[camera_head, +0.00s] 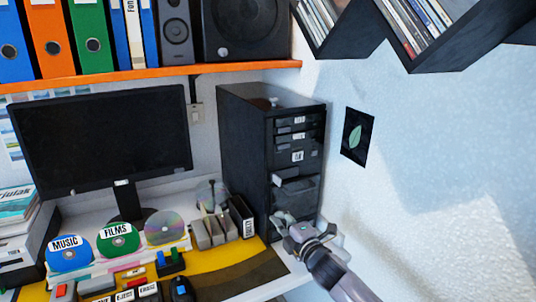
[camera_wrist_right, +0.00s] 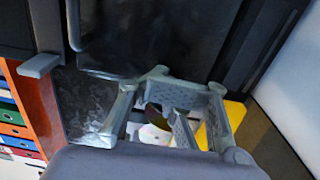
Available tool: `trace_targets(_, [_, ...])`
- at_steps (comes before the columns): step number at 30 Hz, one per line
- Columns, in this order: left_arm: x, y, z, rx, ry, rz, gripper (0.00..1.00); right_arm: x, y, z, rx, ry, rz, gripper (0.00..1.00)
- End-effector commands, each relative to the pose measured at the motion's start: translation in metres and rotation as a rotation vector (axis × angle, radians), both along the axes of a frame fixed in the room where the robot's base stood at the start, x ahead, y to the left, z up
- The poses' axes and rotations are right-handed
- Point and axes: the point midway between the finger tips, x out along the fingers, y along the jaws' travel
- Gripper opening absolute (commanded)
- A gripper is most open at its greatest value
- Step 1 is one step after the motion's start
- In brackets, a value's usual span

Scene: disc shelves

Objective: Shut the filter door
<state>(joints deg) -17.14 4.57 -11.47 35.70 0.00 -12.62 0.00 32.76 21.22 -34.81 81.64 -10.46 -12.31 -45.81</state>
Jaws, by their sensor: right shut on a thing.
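The black computer tower (camera_head: 245,150) stands against the wall. Its filter door appears to be the dark lower front panel (camera_head: 300,198), which also shows as a dark panel (camera_wrist_right: 155,40) in the right wrist view. I cannot tell how far open it stands. My right gripper (camera_head: 284,219) is low at the tower's front, and its fingers (camera_wrist_right: 178,112) show in the wrist view just below the panel. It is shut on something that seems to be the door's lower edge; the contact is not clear. My left gripper is out of view.
Left of the tower are a dark monitor (camera_head: 105,138), a grey disc holder (camera_head: 212,232) and several discs on stands, such as the green FILMS disc (camera_head: 118,240). The white wall (camera_head: 430,200) is close on the right. An orange shelf (camera_head: 150,73) hangs above.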

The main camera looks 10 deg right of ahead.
Motion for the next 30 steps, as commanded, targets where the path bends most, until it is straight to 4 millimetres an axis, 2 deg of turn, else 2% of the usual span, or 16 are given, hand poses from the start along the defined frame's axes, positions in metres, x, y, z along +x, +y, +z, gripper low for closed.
trace_targets(5, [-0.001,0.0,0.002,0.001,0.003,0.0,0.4,-0.003,-0.001,0.0,0.0,0.001,0.0,0.0])
trace_targets(30, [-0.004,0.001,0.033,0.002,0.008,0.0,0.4,-0.064,-0.023,0.0,0.0,0.002,-0.001,0.0])
